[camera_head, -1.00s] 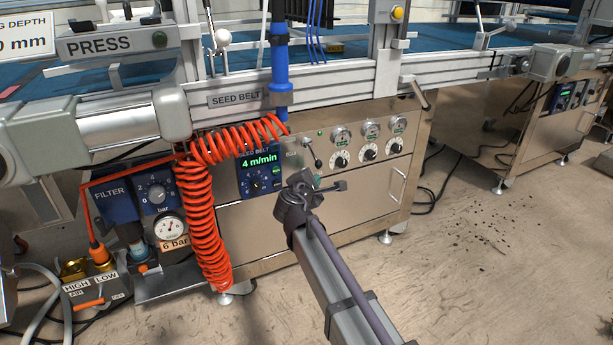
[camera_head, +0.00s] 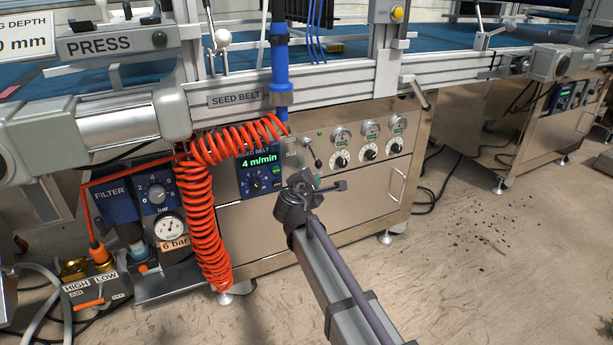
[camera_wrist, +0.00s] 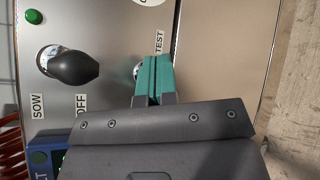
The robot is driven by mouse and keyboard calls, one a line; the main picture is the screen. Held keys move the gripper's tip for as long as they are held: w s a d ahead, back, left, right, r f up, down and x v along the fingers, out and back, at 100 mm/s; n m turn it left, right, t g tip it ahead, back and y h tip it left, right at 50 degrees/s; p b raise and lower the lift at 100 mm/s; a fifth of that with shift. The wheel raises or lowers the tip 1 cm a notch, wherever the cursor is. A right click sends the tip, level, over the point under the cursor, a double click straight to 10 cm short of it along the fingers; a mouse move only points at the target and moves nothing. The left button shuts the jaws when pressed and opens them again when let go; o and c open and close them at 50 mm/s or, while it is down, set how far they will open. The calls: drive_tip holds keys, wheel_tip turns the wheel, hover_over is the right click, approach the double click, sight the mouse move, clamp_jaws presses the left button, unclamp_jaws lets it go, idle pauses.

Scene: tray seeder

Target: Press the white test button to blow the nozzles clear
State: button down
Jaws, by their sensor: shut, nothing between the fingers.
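The white test button (camera_wrist: 137,71) shows in the wrist view as a small pale edge just left of my fingertips, beside the TEST label (camera_wrist: 159,43). Most of it is hidden behind my gripper (camera_wrist: 153,76). The teal fingers are shut together with nothing between them, and their tips lie over the button's place. I cannot tell whether they touch it. In the head view my gripper (camera_head: 317,182) is in front of the steel cabinet panel (camera_head: 345,190), and my wrist hides the button there.
A black-knobbed lever (camera_wrist: 73,66) with SOW and OFF labels stands out close left of my fingers. A green lamp (camera_wrist: 33,16) is above it. Dials (camera_head: 369,152) are to the right, the seed belt display (camera_head: 260,170) and coiled orange hose (camera_head: 205,220) to the left.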

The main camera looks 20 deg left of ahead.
drive_tip(key=shift+w+a, duration=0.1)
drive_tip(key=shift+w+a, duration=0.2)
drive_tip(key=shift+a, duration=0.05)
idle(0.3)
drive_tip(key=shift+w+a, duration=0.35)
idle(0.8)
drive_tip(key=shift+s+d, duration=0.65)
drive_tip(key=s+d, duration=0.1)
drive_tip(key=d, duration=0.1)
drive_tip(key=s+d, duration=0.1)
drive_tip(key=s, duration=0.1)
drive_tip(key=shift+s+d, duration=0.2)
drive_tip(key=shift+d, duration=0.15)
idle(0.8)
